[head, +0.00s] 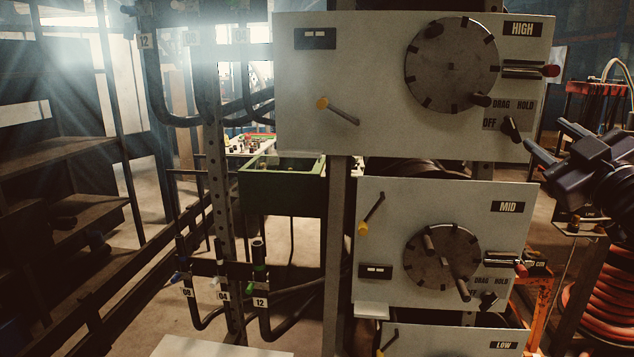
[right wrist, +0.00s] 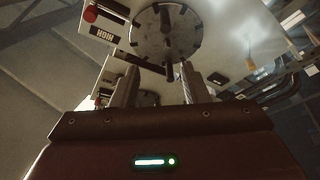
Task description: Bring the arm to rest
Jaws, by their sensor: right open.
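My right gripper (head: 545,142) is at the right edge of the head view, dark, with its two fingers apart and pointing left. It is beside the HIGH panel (head: 380,60), just right of its lower right corner, and holds nothing. In the right wrist view the open fingers (right wrist: 157,80) point up toward the HIGH panel (right wrist: 215,45) and its round slotted dial (right wrist: 165,30). Whether a fingertip touches the panel cannot be told. My left gripper is not in view.
The MID panel (head: 375,210) and the LOW panel (head: 455,342) stand below. A red-tipped handle (head: 550,70) and a black knob (head: 511,129) stick out near my right gripper. Coiled orange hose (head: 607,310) lies at lower right. Labelled hoses hang at left.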

